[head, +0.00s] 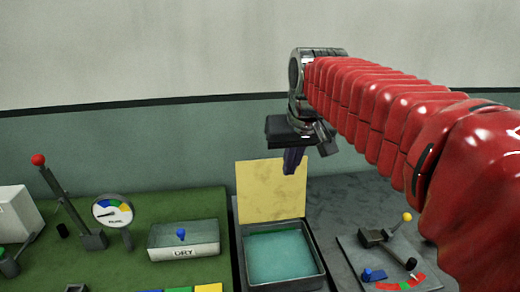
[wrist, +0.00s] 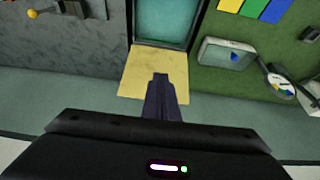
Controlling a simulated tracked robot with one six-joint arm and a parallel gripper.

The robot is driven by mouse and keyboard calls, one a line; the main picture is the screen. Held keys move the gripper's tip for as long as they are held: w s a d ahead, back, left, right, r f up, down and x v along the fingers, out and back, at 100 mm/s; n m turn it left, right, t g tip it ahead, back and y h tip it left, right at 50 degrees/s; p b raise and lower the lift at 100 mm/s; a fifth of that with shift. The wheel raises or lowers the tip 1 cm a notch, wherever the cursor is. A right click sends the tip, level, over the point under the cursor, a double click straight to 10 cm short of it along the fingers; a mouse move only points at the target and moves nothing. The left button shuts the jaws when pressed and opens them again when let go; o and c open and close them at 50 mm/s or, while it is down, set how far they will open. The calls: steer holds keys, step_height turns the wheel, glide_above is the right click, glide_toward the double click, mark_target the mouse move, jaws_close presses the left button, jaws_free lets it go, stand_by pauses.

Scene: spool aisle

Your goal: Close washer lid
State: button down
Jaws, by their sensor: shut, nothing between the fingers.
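The washer (head: 318,267) is a dark-rimmed basin with teal inside, near the bottom middle of the head view. Its yellow lid (head: 270,192) stands up open at the back edge of the basin. The lid also shows in the wrist view (wrist: 145,72), where the basin (wrist: 165,25) is at the top. My gripper (head: 293,162) is shut and empty. It is at the lid's top edge in the head view, overlapping its upper right part. In the wrist view the fingers (wrist: 161,85) overlap the lid. I cannot tell whether they touch it.
Left on a green surface stand a box marked DRY (head: 183,243) with a blue knob, a round gauge (head: 113,211) and a red-knobbed lever (head: 67,195). Right on grey is a yellow-knobbed lever unit (head: 385,240). A wall (head: 190,140) runs behind.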

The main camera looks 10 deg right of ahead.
steer(key=w, duration=2.4)
steer(key=shift+w+d+f+g, duration=0.2)
steer(key=shift+w+f+g, duration=0.1)
steer(key=shift+g, duration=0.1)
steer(key=shift+f, duration=0.1)
step_height(320, 180, down, 9)
steer(key=shift+s, duration=0.15)
steer(key=shift+s, duration=0.15)
